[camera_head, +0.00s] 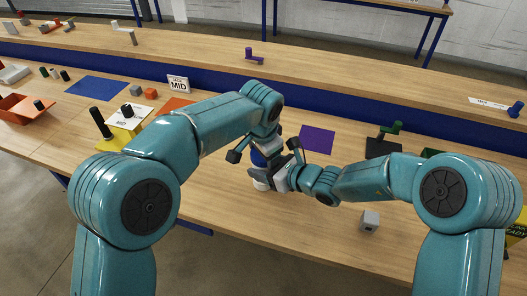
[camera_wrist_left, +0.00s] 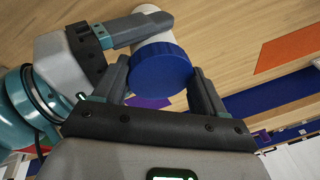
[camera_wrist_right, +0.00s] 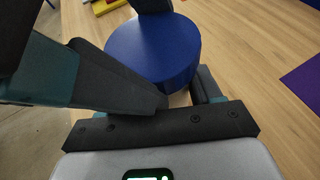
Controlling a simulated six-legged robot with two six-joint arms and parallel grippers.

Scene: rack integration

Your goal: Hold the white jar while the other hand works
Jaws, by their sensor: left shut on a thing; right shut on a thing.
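The white jar (camera_wrist_left: 152,30) with its blue lid (camera_wrist_left: 161,70) is near the middle of the head view, partly hidden behind my grippers; its white bottom (camera_head: 260,185) shows there. My left gripper (camera_wrist_left: 160,72) comes from above and is shut on the blue lid, one finger on each side. My right gripper (camera_wrist_right: 182,92) comes from the side and is shut on the jar's white body below the lid. In the right wrist view the lid (camera_wrist_right: 152,50) hides most of the body. The jar looks upright; whether it touches the table is unclear.
A small grey block (camera_head: 370,220) lies right of the jar. Bare wood (camera_head: 225,205) is in front. A blue ledge (camera_head: 215,79) runs behind.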

